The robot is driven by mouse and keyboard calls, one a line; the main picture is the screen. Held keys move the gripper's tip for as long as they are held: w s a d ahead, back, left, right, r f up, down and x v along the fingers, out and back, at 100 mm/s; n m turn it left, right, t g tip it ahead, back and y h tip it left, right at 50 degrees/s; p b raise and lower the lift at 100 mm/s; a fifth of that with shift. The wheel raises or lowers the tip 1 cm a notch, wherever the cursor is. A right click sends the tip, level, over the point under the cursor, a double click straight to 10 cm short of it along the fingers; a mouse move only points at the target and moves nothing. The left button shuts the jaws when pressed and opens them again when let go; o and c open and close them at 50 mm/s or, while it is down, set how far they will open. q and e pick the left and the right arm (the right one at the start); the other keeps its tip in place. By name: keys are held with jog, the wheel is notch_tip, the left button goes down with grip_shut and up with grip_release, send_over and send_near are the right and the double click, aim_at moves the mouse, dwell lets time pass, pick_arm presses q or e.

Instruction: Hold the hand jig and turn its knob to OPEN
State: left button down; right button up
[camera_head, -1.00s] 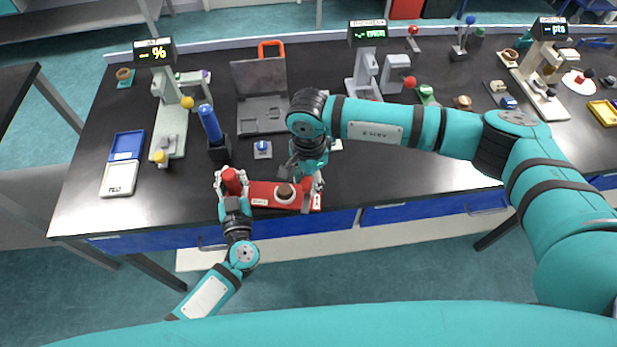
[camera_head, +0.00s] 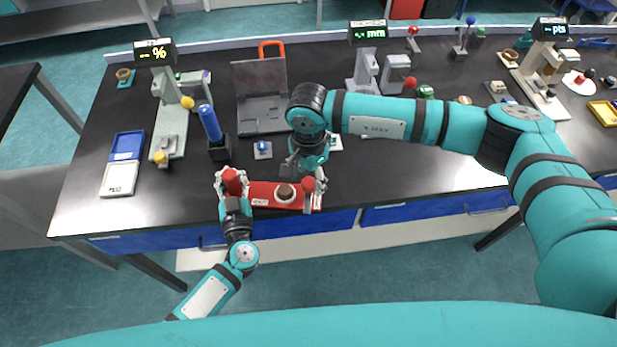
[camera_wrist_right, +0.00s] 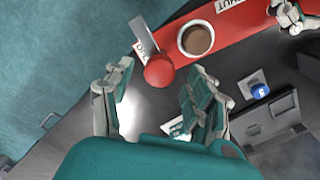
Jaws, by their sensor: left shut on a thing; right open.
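The hand jig (camera_head: 265,188) is a flat red plate at the front edge of the dark bench, with white labels. A shallow white cup (camera_head: 277,199) with a brown piece in it sits on the plate. My left gripper (camera_head: 232,184) is shut on the upright red grip (camera_head: 232,180) at the jig's left end. The red ball knob (camera_head: 308,184) is at the right end, on a grey lever. In the right wrist view the knob (camera_wrist_right: 158,72) and lever (camera_wrist_right: 146,35) lie beside a partly hidden label starting with O. My right gripper (camera_wrist_right: 160,100) is open, with the knob just beyond its fingertips.
A blue-handled tool in a black stand (camera_head: 218,150), a small block with a blue button (camera_head: 263,150) and a blue-and-white scale (camera_head: 122,165) stand left of and behind the jig. A grey opened case (camera_head: 262,115) lies further back. The bench is clear right of the jig.

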aim_at(308, 182)
notch_tip(308, 182, up, 11)
dwell(0.3)
jog(key=shift+f, duration=0.1)
pick_arm(q)
jog(key=c, duration=1.1)
grip_release()
